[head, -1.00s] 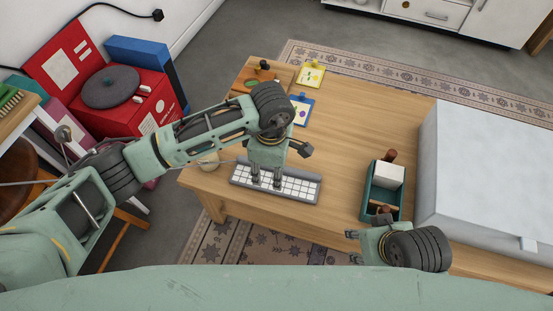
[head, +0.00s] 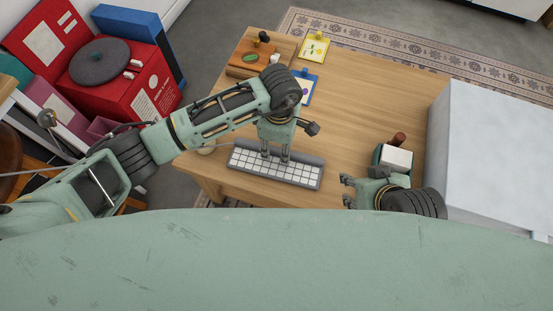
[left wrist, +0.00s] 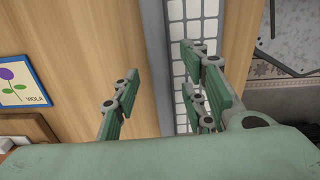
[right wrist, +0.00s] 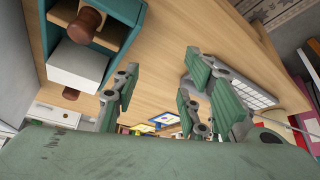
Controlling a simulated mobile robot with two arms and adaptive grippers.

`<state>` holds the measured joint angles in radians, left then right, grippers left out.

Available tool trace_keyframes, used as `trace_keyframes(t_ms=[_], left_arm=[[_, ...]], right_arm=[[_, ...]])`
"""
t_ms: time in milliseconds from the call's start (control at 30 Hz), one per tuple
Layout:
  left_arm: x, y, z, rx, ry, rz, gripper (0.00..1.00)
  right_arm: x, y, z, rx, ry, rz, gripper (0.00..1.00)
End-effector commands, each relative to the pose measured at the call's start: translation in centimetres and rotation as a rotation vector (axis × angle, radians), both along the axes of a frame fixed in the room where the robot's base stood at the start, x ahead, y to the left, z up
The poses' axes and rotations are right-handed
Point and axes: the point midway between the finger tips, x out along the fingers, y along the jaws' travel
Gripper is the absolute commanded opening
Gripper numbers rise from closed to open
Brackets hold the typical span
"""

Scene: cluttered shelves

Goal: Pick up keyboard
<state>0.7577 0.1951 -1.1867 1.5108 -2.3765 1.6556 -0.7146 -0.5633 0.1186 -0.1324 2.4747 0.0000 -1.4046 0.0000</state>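The keyboard (head: 300,178), grey with white keys, lies flat near the front edge of the wooden table. My left gripper (head: 275,160) points down over the keyboard's middle. In the left wrist view the left gripper (left wrist: 163,88) is open, with the keyboard (left wrist: 193,30) running below and between its fingers. One finger is over bare wood and the others are over the keys. I cannot tell whether they touch it. My right gripper (head: 346,190) is right of the keyboard; in the right wrist view (right wrist: 160,85) it is open and empty.
A teal box (head: 379,154) with a white block stands right of the keyboard, near my right gripper. A large white box (head: 500,150) fills the table's right side. The table's middle is clear.

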Motion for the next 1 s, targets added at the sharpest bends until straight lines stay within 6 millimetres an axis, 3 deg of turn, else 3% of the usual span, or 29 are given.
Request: trace_keyframes(t_ms=[100, 367, 800, 1000], left_arm=[[-0.03, -0.01, -0.75, 0.0, 0.0, -0.001, 0.4], [-0.01, -0.02, -0.8, 0.0, -0.001, -0.001, 0.4], [0.0, -0.02, -0.77, 0.0, -0.001, -0.001, 0.01], [0.03, -0.04, -0.73, -0.001, -0.002, -0.001, 0.0]], right_arm=[[0.95, 0.31, 0.29, 0.01, -0.042, 0.004, 0.4], [1.13, 0.36, 0.43, 0.011, -0.051, 0.005, 0.4], [1.12, 0.33, 0.43, 0.01, -0.05, 0.004, 0.4], [1.12, 0.33, 0.45, 0.01, -0.05, 0.003, 0.4]])
